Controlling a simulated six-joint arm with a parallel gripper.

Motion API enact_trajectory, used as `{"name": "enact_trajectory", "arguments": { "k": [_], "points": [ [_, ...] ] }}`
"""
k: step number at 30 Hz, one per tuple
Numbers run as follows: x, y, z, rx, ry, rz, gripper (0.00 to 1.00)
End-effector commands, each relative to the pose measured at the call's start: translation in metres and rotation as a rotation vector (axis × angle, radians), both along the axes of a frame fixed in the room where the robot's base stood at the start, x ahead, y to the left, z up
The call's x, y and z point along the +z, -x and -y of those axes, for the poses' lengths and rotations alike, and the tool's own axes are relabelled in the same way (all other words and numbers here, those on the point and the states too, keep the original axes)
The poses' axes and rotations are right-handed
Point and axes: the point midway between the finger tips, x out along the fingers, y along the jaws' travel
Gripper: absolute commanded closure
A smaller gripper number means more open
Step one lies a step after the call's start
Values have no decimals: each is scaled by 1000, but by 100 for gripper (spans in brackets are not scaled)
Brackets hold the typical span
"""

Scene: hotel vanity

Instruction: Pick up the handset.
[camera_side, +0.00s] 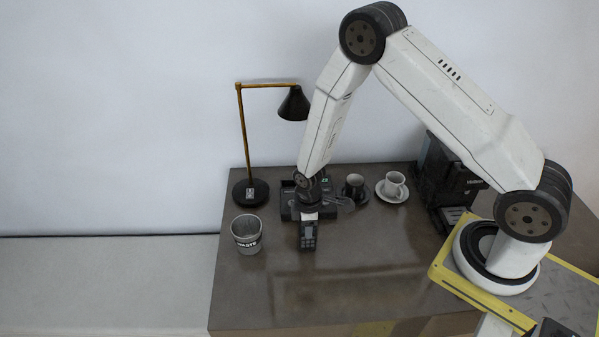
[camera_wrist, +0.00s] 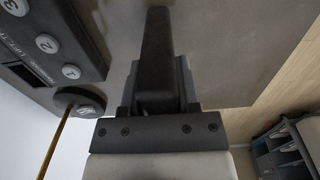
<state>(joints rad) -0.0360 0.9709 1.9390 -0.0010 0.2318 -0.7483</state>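A dark desk phone (camera_side: 288,208) stands near the back of the vanity, right of the lamp. In the wrist view its body (camera_wrist: 88,58) with large round number keys fills the upper left corner. I cannot clearly separate the handset from the phone; my arm hides part of it in the side view. My gripper (camera_side: 307,245) points down in front of the phone, close over the vanity top. In the wrist view my gripper (camera_wrist: 155,25) shows edge-on, one dark finger covering the space behind it. I cannot tell whether anything is between the fingers.
The front of the vanity top (camera_side: 350,275) is clear.

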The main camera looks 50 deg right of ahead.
Motion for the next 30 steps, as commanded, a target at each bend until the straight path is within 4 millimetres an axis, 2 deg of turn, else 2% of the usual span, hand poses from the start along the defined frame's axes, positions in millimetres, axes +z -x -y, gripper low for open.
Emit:
{"name": "enact_trajectory", "arguments": {
  "k": [2, 17, 27, 30],
  "points": [
    [0, 0, 0, 0, 0, 0, 100],
    [4, -1, 0, 0, -1, 2, 100],
    [30, -1, 0, 0, 0, 4, 100],
    [41, 7, 0, 0, -1, 2, 100]
  ]
}}
